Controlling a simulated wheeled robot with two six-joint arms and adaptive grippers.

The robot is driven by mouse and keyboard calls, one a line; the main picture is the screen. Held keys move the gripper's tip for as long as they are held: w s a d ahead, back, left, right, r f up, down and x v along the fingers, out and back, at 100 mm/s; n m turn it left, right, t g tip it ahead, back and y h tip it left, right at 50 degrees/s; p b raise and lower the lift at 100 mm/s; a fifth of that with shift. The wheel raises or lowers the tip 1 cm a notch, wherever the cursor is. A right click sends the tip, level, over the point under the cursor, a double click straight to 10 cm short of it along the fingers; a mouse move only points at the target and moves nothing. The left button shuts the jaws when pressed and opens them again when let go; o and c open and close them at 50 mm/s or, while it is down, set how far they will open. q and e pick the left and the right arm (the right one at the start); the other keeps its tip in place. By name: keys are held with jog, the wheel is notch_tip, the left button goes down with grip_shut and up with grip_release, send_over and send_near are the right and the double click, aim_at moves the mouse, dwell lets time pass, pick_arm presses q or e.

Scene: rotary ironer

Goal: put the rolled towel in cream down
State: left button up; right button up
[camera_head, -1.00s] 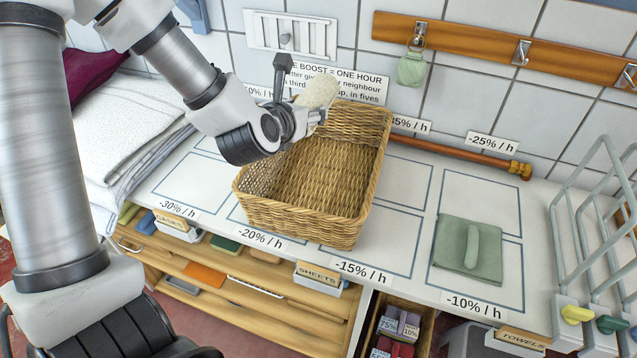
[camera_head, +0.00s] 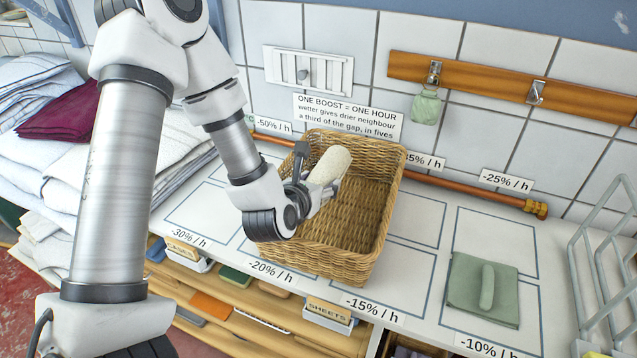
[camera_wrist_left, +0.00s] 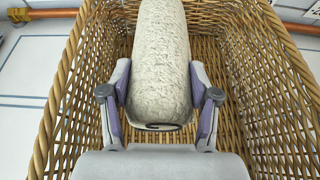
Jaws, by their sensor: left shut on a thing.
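The cream rolled towel (camera_head: 330,165) is in my left gripper (camera_head: 318,192), over the wicker basket (camera_head: 345,250) in the head view. In the left wrist view the towel (camera_wrist_left: 160,65) lies between the two fingers of the left gripper (camera_wrist_left: 162,100), which press on its sides. The basket's woven walls (camera_wrist_left: 250,75) surround it in that view. I cannot tell whether the towel touches the basket floor. My right gripper is not in view.
The basket stands on a white counter with outlined rectangles. A folded green cloth (camera_head: 483,290) with a rolled piece on it lies to the right. A copper pipe (camera_head: 470,192) runs behind. White linens (camera_head: 120,170) are stacked at left, and a grey rack (camera_head: 605,260) stands at right.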

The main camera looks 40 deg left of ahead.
pick_arm(q)
jog(key=shift+f+b, duration=0.35)
jog(key=shift+f, duration=0.05)
jog(key=o, duration=1.2)
jog(key=shift+r, duration=0.1)
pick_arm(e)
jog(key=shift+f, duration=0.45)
